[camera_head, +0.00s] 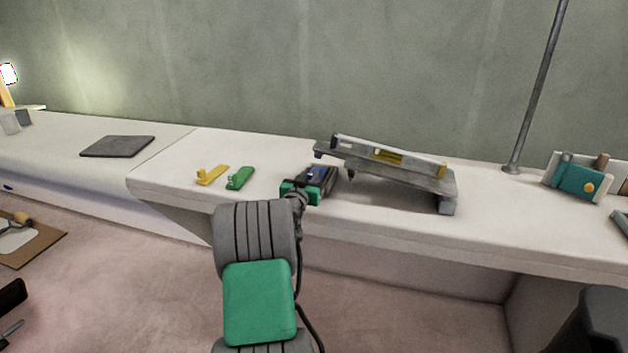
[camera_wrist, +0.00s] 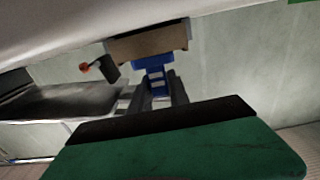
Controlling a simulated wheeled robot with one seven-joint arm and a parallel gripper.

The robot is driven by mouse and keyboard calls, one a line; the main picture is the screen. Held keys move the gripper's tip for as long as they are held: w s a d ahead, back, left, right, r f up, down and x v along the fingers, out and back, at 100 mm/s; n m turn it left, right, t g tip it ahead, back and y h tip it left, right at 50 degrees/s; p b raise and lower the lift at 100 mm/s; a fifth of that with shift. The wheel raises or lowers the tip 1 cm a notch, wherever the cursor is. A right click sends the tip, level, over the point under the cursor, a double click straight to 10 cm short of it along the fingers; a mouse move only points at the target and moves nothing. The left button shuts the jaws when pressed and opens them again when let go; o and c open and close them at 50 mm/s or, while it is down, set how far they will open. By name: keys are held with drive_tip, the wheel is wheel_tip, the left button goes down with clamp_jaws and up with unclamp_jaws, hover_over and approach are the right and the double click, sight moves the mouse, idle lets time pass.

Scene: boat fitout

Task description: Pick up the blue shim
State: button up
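The blue shim (camera_head: 317,172) is on the white bench (camera_head: 200,150) in the head view, partly hidden by my gripper (camera_head: 322,180). In the wrist view the blue shim (camera_wrist: 154,68) has a wide end beyond the fingertips and a narrower part between them. The dark fingers of my gripper (camera_wrist: 158,92) stand on either side of that narrower part. I cannot tell whether they press on it. Whether the shim rests on the bench or is lifted is also unclear. A yellow shim (camera_head: 211,175) and a green shim (camera_head: 240,178) lie to the left.
A tilted grey platform with a level (camera_head: 388,157) stands close to the right of my gripper. A brown block (camera_wrist: 148,43) sits just beyond the blue shim. A dark flat pad (camera_head: 118,146) lies far left. A pole (camera_head: 535,90) and teal box (camera_head: 577,180) stand right.

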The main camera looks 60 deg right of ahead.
clamp_jaws()
drive_tip(key=shift+r, duration=0.1)
